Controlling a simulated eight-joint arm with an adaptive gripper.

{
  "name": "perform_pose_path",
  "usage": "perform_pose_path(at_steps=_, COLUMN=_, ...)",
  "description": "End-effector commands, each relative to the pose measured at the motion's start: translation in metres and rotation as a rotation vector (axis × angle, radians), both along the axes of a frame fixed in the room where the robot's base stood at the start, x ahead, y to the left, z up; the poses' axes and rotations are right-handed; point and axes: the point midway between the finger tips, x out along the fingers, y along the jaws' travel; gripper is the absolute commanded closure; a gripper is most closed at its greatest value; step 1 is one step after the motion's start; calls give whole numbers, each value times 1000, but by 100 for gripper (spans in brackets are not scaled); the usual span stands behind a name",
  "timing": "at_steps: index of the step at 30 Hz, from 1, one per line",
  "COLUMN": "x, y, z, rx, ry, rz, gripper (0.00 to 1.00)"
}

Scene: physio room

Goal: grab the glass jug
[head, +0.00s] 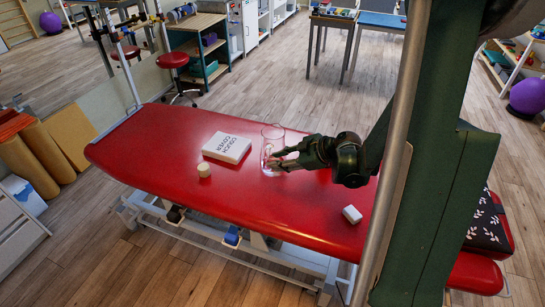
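The clear glass jug (271,136) stands upright on the red treatment couch (160,150), near the middle of its top. My gripper (273,160) reaches in from the right, with its dark fingers at the jug's lower body. The fingers overlap the jug in this view. I cannot tell whether they press on the glass or only lie around or beside it. The jug's right side is partly hidden by the fingers.
A white box marked "couch cover" (227,147) lies just left of the jug. A small cream roll (204,170) is in front of the box. A small white block (352,214) lies nearer at the right. A dark leaf-patterned cushion (488,228) is at the right end.

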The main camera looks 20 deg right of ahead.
Motion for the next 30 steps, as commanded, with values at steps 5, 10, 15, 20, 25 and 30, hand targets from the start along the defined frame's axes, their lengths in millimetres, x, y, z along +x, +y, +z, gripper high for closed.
perform_pose_path(at_steps=5, x=7, y=6, z=-8, rx=-1, ry=0, rz=2, gripper=75)
perform_pose_path(at_steps=10, x=20, y=16, z=-20, rx=0, ry=0, rz=2, gripper=75)
perform_pose_path(at_steps=15, x=34, y=26, z=-32, rx=0, ry=-1, rz=2, gripper=75)
perform_pose_path(at_steps=20, x=41, y=32, z=-39, rx=0, ry=1, rz=1, gripper=75)
perform_pose_path(at_steps=25, x=43, y=33, z=-40, rx=0, ry=0, rz=0, gripper=75)
perform_pose_path(at_steps=30, x=42, y=33, z=-39, rx=0, ry=0, rz=0, gripper=75)
